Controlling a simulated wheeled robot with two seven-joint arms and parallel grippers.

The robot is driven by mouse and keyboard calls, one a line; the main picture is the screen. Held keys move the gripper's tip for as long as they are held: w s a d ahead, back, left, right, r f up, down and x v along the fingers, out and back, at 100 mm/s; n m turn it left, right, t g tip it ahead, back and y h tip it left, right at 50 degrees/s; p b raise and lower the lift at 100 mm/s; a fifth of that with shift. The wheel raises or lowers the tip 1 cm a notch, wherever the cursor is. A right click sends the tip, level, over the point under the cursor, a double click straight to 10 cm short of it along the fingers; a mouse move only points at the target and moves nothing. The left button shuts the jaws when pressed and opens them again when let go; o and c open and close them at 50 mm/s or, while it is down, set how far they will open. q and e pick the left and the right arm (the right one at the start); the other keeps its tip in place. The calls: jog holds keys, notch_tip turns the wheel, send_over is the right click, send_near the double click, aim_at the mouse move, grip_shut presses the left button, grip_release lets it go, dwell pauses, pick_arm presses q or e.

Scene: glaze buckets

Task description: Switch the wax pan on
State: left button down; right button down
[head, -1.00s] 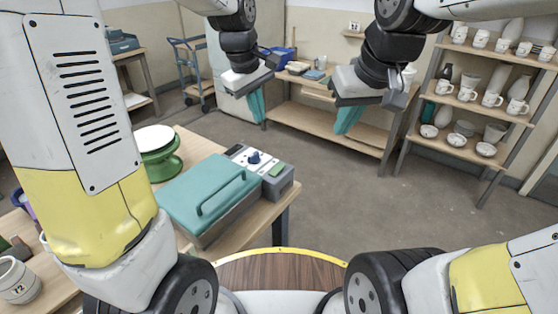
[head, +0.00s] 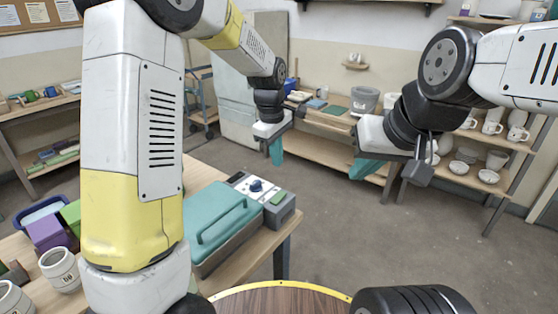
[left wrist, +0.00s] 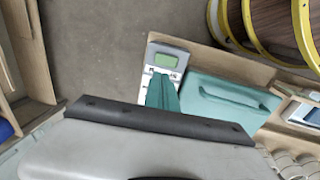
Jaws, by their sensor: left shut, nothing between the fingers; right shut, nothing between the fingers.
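The wax pan (head: 222,222) stands on the wooden table, with a teal lid and handle closed over it. At its far right end is a grey control box (head: 284,212) with a white panel, a dark blue knob (head: 257,186) and a green patch (head: 278,198). My left gripper (head: 276,152) is shut and empty, in the air beyond the panel. In the left wrist view its teal fingers (left wrist: 162,95) overlap part of the panel (left wrist: 165,60) and hide the knob; contact does not show. My right gripper (head: 370,169) is shut and empty, further right above the floor.
White pots (head: 60,268) and purple and green blocks (head: 48,232) are on the table at left. A long bench (head: 320,155) with containers stands at the back, and pottery shelves (head: 480,172) at right. The floor between is clear.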

aim_at(281, 194)
pick_arm(q)
jog(key=f, duration=0.4)
jog(key=w+f, duration=0.1)
jog(key=f, duration=0.3)
jog(key=d+f, duration=0.1)
jog(key=f, duration=0.3)
jog(key=shift+w, duration=0.25)
jog(key=shift+f, duration=0.1)
jog(key=shift+w+d+f, duration=0.2)
jog(key=shift+f, duration=0.05)
jog(key=shift+s+a, duration=0.1)
jog(key=shift+a, duration=0.05)
jog(key=shift+s, duration=0.1)
